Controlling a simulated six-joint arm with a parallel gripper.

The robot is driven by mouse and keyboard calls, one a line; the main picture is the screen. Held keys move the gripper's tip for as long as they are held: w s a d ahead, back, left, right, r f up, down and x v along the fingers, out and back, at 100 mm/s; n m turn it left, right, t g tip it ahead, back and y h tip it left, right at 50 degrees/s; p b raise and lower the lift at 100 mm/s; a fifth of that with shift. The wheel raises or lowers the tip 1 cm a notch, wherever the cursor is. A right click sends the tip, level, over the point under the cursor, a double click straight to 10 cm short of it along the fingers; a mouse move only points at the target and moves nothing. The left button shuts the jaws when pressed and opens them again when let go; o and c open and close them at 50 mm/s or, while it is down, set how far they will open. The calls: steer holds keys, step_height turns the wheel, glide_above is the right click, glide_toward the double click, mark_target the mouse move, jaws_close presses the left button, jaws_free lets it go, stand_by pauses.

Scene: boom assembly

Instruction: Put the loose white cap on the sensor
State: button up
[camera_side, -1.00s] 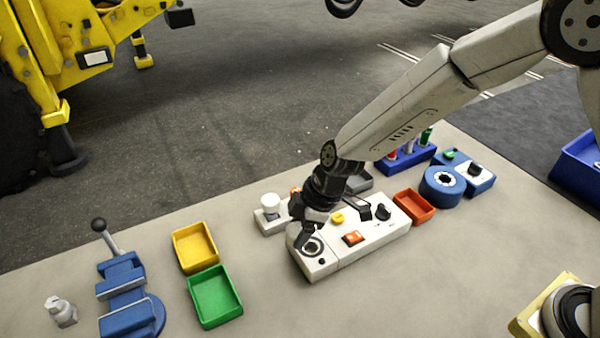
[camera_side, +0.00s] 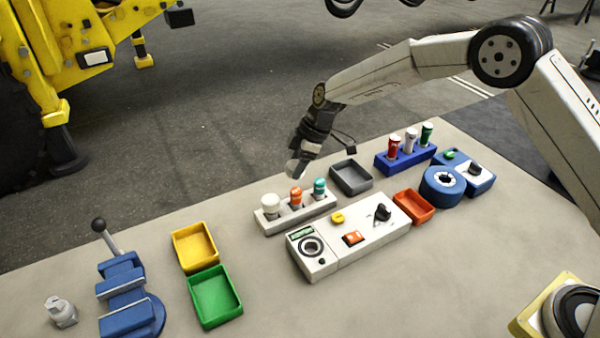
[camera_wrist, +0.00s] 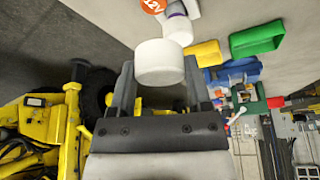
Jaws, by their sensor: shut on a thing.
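My gripper (camera_side: 299,160) is in the air behind the white rack (camera_side: 318,212), left of the grey tray. In the wrist view my gripper (camera_wrist: 160,78) is shut on a white round cap (camera_wrist: 160,58) between its fingertips. The cap shows only as a small pale shape at the fingertips in the side view (camera_side: 292,168). The rack holds a white-topped piece (camera_side: 270,204), an orange-topped piece (camera_side: 296,196) and a teal-topped piece (camera_side: 319,188), all upright. I cannot tell for sure which piece is the sensor.
A white panel (camera_side: 340,252) with a round ring, orange switch and black knob lies in front of the rack. The grey tray (camera_side: 351,178), yellow tray (camera_side: 195,247), green tray (camera_side: 215,297) and blue vise (camera_side: 127,290) stand around. The table between rack and yellow tray is clear.

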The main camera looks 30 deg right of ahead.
mark_target(296, 190)
steer(key=shift+w+d, duration=0.15)
steer(key=shift+f, duration=0.15)
steer(key=shift+f, duration=2.2)
steer(key=shift+f, duration=1.75)
stand_by(1.1)
steer(key=o, duration=1.2)
steer(key=shift+o, duration=0.2)
steer(key=shift+r, duration=0.15)
steer(key=shift+r, duration=3.4)
